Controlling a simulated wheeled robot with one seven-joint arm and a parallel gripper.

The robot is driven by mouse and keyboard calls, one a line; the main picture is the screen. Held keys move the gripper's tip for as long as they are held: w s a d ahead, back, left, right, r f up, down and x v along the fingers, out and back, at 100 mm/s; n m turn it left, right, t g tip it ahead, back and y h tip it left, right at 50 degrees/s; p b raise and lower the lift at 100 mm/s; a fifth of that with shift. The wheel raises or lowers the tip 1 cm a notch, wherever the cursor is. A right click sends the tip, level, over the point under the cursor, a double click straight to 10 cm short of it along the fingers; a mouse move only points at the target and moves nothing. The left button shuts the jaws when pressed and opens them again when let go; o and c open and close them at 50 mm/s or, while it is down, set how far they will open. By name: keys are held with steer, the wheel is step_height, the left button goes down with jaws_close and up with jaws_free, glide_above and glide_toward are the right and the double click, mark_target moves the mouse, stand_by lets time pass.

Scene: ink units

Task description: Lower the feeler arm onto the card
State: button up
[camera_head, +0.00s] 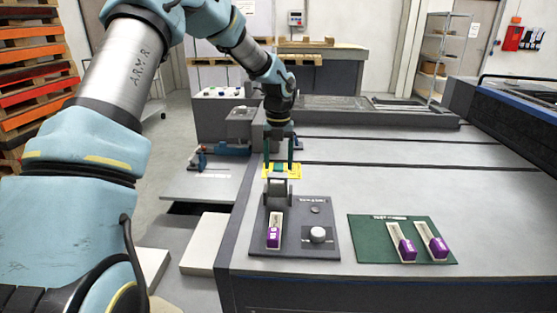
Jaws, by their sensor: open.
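My gripper (278,166) points down with its two dark green fingers apart, at the far end of a dark grey panel (292,250). A yellow card-like piece (296,171) with a teal patch lies behind and around the fingertips; I cannot tell whether they touch it. A grey metal bracket (278,188) stands on the panel just in front of the fingers. I cannot make out for certain which part is the feeler arm. The fingers and bracket partly hide this area.
The panel also carries a purple-and-cream unit (273,237), a silver knob (318,235) and a small round button (315,210). A green mat (375,243) to the right holds two similar purple units (407,249) (438,247). The grey table between and beyond is mostly clear.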

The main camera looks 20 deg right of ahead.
steer(key=shift+c, duration=0.2)
jaws_close()
stand_by(0.3)
stand_by(0.8)
